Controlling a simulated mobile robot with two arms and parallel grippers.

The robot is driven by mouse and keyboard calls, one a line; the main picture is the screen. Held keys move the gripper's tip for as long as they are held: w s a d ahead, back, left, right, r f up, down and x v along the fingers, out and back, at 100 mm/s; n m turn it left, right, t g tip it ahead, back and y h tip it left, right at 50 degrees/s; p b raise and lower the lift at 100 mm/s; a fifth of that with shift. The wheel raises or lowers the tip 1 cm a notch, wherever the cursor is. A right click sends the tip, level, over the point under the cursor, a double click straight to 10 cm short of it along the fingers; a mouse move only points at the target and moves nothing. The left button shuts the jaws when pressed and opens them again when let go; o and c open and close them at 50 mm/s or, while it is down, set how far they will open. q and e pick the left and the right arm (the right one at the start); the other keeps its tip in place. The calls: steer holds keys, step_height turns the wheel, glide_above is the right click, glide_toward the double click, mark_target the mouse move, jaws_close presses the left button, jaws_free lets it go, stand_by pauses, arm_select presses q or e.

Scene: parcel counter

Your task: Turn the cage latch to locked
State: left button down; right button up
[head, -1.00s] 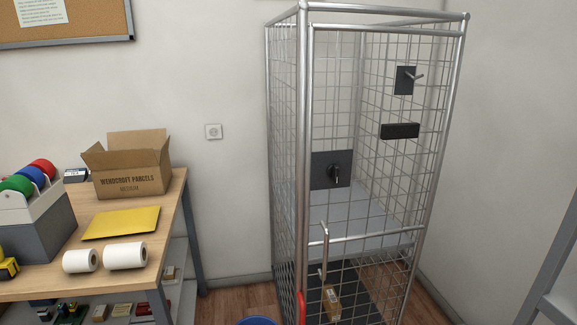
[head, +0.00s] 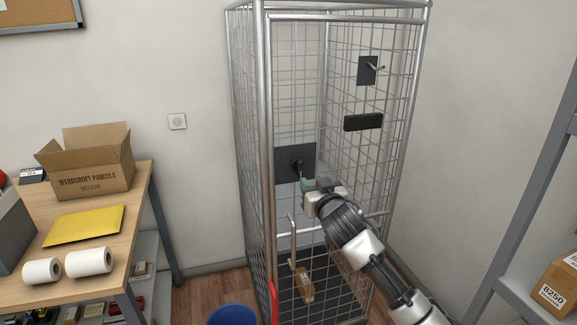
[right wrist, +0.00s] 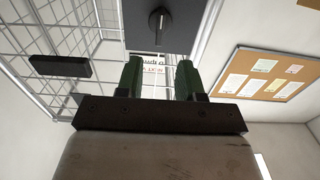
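The cage latch looks like a black turn-handle (head: 297,166) on a dark square plate (head: 283,174) on the cage's front mesh. In the right wrist view the handle (right wrist: 157,20) shows at the top, its grip roughly upright in the picture, on its plate (right wrist: 180,38). My right gripper (head: 319,183) is just below and right of the handle in the head view. In the right wrist view its two green fingers (right wrist: 158,78) are apart with nothing held between them, and the handle lies beyond their tips. My left gripper is not in view.
A parcel (head: 304,284) sits low in the cage. A blue bin (head: 232,315) stands in front left. A table (head: 125,210) is left, a shelf (head: 520,292) right.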

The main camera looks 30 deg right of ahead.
mark_target(301, 168)
steer(key=p+x, duration=0.1)
steer(key=x, duration=0.8)
steer(key=shift+w+f+p, duration=0.1)
steer(key=shift+w+p, duration=0.2)
steer(key=shift+p, duration=0.1)
jaws_close()
